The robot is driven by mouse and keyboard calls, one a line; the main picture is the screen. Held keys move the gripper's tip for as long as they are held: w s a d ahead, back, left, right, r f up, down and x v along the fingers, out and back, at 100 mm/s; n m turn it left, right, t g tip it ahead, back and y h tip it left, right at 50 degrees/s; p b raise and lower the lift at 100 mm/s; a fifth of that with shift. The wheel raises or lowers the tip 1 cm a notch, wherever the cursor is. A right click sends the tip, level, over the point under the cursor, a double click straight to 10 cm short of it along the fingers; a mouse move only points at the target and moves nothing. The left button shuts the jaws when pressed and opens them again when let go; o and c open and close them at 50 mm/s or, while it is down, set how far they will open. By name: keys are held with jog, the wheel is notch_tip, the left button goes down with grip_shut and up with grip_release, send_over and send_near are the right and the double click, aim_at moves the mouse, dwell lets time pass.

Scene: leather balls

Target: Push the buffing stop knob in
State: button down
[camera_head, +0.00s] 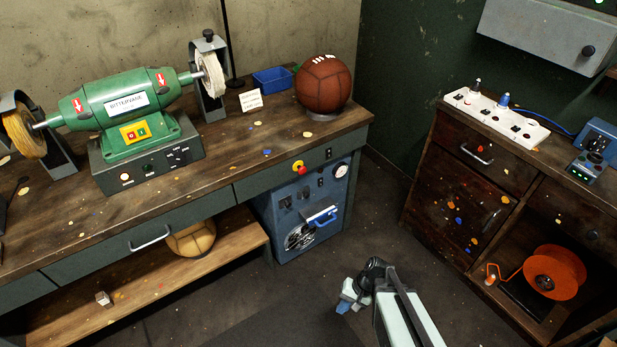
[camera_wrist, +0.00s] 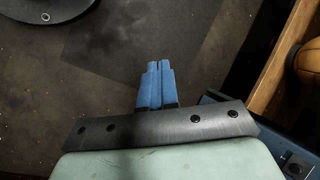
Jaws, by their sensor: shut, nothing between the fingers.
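The buffing machine (camera_head: 126,106) is green with two wheels and stands on the bench to the left. My gripper (camera_head: 346,303) is low in front of the bench, below and to the right of the knob and well apart from it. In the wrist view its blue fingers (camera_wrist: 159,66) are shut and empty over the dark floor. The knob does not show in the wrist view.
A blue cabinet (camera_head: 281,222) stands under the bench below the knob. A brown leather ball (camera_head: 323,84) and a blue tray (camera_head: 272,80) sit on the bench top. A wooden cabinet (camera_head: 455,185) with an orange reel (camera_head: 554,272) stands at right. Floor between is clear.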

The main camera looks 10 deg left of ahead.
aim_at(304, 172)
jog(key=w+a+r+m+t+y, duration=0.6)
jog(key=w+a+r+m+y, duration=0.2)
jog(key=w+a+r, duration=0.55)
jog(key=w+d+r+m+t, duration=0.2)
jog(key=w+m+t, duration=0.3)
jog(key=m, duration=0.4)
jog(key=w+d+r+m+t, duration=0.3)
jog(key=w+r+m+t, duration=0.1)
jog(key=w+m, duration=0.4)
jog(key=shift+r+m+t, duration=0.35)
jog(key=shift+m+t, duration=0.05)
jog(key=shift+m, duration=0.1)
jog(key=shift+w+a, duration=0.1)
jog(key=shift+a, duration=0.05)
jog(key=x, duration=1.4)
